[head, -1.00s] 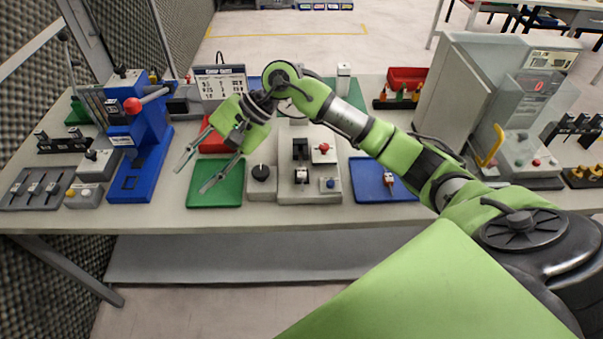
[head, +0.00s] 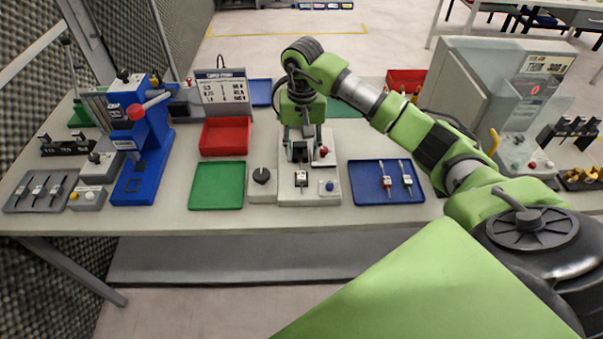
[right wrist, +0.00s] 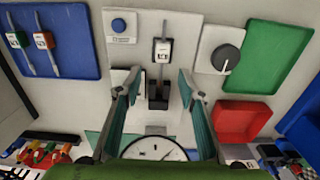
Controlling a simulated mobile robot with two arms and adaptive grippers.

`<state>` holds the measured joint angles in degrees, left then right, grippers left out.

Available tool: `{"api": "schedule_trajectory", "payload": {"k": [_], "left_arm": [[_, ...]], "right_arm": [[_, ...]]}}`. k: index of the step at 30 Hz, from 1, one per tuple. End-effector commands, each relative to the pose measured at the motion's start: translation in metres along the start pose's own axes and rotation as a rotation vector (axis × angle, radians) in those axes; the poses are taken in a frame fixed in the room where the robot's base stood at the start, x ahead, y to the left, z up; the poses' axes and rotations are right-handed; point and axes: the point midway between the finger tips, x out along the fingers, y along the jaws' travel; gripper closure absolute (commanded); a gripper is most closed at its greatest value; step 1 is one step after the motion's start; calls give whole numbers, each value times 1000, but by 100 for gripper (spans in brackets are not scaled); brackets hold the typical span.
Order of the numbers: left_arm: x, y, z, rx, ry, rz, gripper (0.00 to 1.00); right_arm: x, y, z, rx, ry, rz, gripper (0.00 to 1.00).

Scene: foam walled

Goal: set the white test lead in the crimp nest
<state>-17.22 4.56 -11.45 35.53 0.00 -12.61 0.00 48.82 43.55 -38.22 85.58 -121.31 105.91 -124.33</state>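The white test lead (right wrist: 163,50) lies on the grey crimp fixture (head: 325,193), its white body near the front and its thin rod running toward a black block (right wrist: 158,100), which I take to be part of the crimp nest. The lead's white body also shows in the head view (head: 301,180). I cannot tell how fully it is seated. My right gripper (right wrist: 160,78) is open above the fixture, its fingers apart on either side of the rod and black block, pointing down. In the head view the gripper (head: 303,150) partly hides the block. My left gripper is out of view.
A blue tray (head: 365,192) holds two other leads at the right. A black knob box (head: 262,183), a green tray (head: 217,190) and a red bin (head: 224,137) stand at the left. A blue lever press (head: 148,165) is farther left.

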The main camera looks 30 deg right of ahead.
Motion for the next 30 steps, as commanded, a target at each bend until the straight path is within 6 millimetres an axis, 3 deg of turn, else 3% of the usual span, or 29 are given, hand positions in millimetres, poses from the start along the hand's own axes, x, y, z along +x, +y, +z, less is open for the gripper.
{"api": "schedule_trajectory", "payload": {"k": [8, 18, 26, 30], "left_arm": [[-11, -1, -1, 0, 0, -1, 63], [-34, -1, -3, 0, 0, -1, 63], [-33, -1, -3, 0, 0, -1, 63], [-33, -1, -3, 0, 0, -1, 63]], "right_arm": [[18, -1, 2, 0, -4, 0, 64], [60, -3, 3, 2, -3, 0, 64], [64, -3, 2, 0, 1, -1, 64], [64, -3, 2, 0, 1, -1, 95]]}}
